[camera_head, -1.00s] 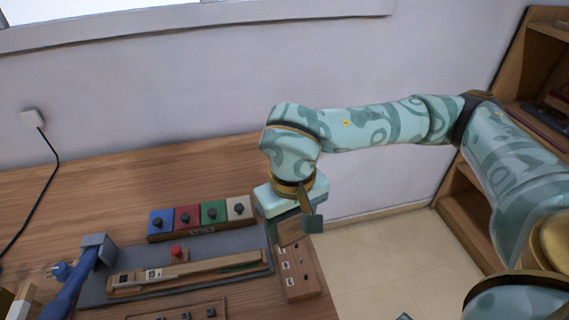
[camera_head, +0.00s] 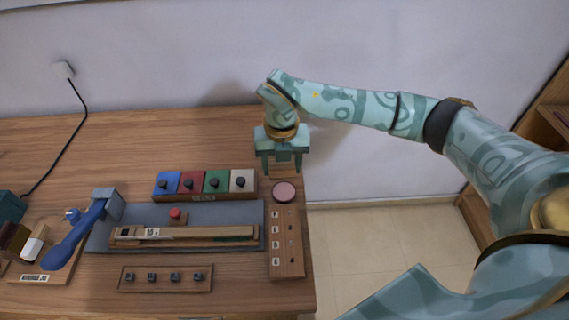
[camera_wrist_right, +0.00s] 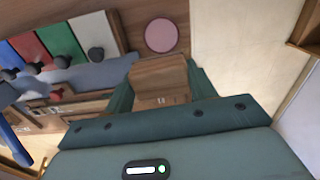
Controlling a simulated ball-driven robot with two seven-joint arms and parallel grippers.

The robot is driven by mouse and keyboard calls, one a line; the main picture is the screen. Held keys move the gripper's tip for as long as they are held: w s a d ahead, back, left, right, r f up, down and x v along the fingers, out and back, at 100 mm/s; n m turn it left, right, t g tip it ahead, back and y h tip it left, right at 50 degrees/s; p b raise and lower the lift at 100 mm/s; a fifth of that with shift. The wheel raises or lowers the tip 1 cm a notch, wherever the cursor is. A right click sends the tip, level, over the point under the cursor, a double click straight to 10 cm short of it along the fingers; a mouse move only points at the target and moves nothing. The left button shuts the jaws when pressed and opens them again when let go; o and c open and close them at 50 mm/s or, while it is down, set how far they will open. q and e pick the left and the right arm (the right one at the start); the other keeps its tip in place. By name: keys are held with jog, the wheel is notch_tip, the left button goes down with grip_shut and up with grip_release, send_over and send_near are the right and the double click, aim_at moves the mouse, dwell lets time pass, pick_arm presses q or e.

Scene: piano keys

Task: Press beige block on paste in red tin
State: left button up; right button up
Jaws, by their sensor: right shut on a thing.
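My right gripper (camera_head: 283,167) hangs over the right part of the table, pointing down. In the right wrist view its fingers are shut on a beige wooden block (camera_wrist_right: 158,76). In the head view the block is hard to tell from the wooden table behind it. A round tin with pinkish paste and a thin reddish rim (camera_head: 284,191) stands just on the near side of the gripper. In the right wrist view the tin (camera_wrist_right: 161,35) lies beyond the block, with its pink top uncovered. My left gripper is not in view.
A rack with blue, red, green and white knobbed blocks (camera_head: 206,184) stands left of the tin. A wooden strip with labels (camera_head: 285,250) lies on its near side. A blue lever (camera_head: 75,241) and grey mat (camera_head: 185,212) are further left. The table's right edge is close.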

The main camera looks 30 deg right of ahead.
aim_at(284, 192)
jog(key=m, duration=0.2)
jog(key=f+m, duration=0.1)
jog(key=m, duration=0.3)
jog(key=shift+w+d+f, duration=0.25)
jog(key=shift+w+d, duration=0.05)
jog(key=shift+w, duration=0.1)
jog(key=m, duration=0.2)
jog(key=f+m, duration=0.1)
jog(key=shift+w+d+f+m, duration=0.1)
jog(key=shift+w+d+m, duration=0.05)
jog(key=shift+d+m, duration=0.15)
notch_tip(284, 192, down, 6)
jog(key=b, duration=0.5)
pick_arm(q)
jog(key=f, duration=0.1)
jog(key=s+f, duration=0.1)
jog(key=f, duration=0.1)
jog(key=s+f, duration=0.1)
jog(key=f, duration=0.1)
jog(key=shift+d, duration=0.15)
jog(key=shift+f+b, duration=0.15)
jog(key=shift+b, duration=0.2)
pick_arm(e)
jog(key=shift+f, duration=0.45)
pick_arm(q)
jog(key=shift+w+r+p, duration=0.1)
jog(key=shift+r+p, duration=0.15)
jog(key=shift+p, duration=0.05)
pick_arm(e)
jog(key=shift+f, duration=0.1)
